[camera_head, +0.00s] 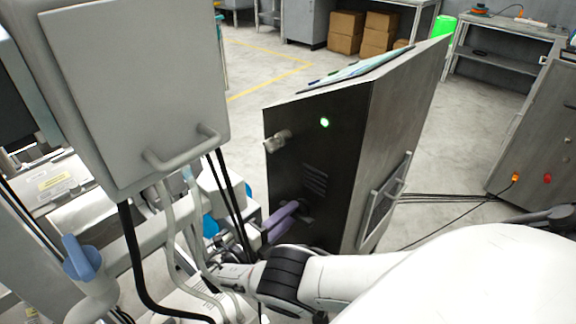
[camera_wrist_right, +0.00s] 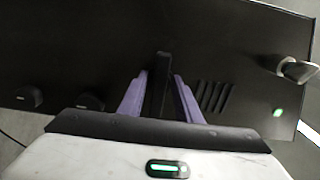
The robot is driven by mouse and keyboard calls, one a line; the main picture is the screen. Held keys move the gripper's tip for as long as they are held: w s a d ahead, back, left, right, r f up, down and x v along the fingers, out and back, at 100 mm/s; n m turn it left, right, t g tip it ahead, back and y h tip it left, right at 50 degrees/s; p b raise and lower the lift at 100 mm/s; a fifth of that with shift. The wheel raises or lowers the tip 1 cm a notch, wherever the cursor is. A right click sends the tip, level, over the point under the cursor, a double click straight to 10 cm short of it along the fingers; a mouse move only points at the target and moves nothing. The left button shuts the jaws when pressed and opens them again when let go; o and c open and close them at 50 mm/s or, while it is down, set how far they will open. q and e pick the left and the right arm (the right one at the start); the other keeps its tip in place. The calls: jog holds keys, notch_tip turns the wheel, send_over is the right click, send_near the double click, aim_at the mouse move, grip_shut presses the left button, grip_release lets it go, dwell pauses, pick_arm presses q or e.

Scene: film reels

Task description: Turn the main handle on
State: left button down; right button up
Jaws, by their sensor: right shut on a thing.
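The black face of a tall cabinet (camera_head: 320,170) stands in the middle of the head view. Purple fingers of my right gripper (camera_head: 283,218) reach its lower part. In the right wrist view, my right gripper (camera_wrist_right: 158,85) is shut on a dark upright handle (camera_wrist_right: 157,88), with one purple finger on each side of it. The handle is mostly hidden in the head view. A green light (camera_head: 324,122) glows higher on the face and also shows in the wrist view (camera_wrist_right: 277,112). My left gripper is not in view.
A metal knob (camera_head: 278,140) sticks out of the black face, above my gripper. A large grey panel with a bar handle (camera_head: 182,150) hangs close at the left, with cables below it. A grey cabinet (camera_head: 540,140) stands right. Open floor (camera_head: 255,60) lies behind.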

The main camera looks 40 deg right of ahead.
jog(key=shift+a, duration=0.1)
dwell(0.5)
jog(key=o, duration=0.7)
